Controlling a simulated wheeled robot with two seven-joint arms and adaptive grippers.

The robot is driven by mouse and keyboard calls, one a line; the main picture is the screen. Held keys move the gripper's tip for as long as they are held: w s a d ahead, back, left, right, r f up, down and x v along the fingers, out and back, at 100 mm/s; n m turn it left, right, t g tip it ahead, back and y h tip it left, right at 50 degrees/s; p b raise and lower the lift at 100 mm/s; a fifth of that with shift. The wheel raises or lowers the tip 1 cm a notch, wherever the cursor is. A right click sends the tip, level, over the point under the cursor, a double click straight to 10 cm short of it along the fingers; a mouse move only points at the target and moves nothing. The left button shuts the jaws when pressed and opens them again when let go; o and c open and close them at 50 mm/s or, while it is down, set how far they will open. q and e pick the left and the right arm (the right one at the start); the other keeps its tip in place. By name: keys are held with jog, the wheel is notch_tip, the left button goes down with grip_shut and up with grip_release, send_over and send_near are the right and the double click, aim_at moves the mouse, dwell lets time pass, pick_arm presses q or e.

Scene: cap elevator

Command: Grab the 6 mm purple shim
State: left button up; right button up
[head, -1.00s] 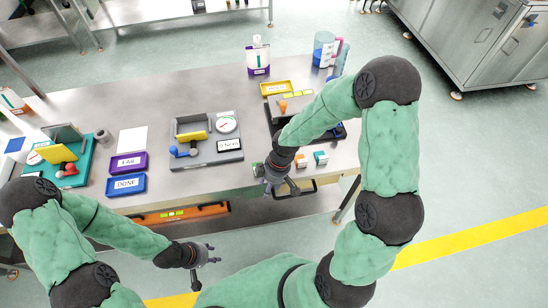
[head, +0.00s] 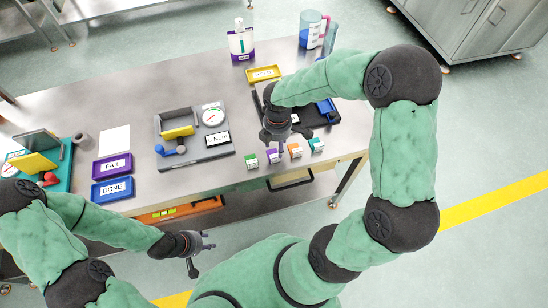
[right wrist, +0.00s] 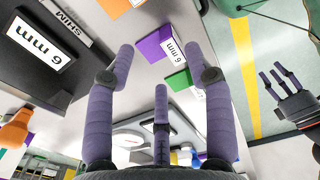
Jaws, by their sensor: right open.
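The purple shim (head: 274,156) stands on the table near its front edge, in a row between a green shim (head: 251,161) and an orange shim (head: 294,150). In the right wrist view the purple block (right wrist: 154,44) has a white "6 mm" label and lies beyond the fingertips, with the green block (right wrist: 178,80) beside it. My right gripper (head: 285,136) is open and empty, just behind the row in the head view, apart from the purple shim. My left gripper (head: 207,241) is open and empty in front of the table.
A teal shim (head: 317,145) ends the row at the right. A dark tray (head: 322,128) lies behind it, partly hidden by my right arm. A grey gauge fixture (head: 193,138) stands left, with blue DONE (head: 112,189) and purple FAIL (head: 112,166) bins further left.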

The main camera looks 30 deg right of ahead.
aim_at(275, 155)
jog(key=f+b, duration=0.1)
jog(key=f, duration=0.1)
jog(key=a+f+b, duration=0.1)
jog(key=f, duration=0.2)
jog(key=shift+s+a+f, duration=0.15)
jog(key=shift+f, duration=0.1)
jog(key=shift+r, duration=0.1)
grip_shut()
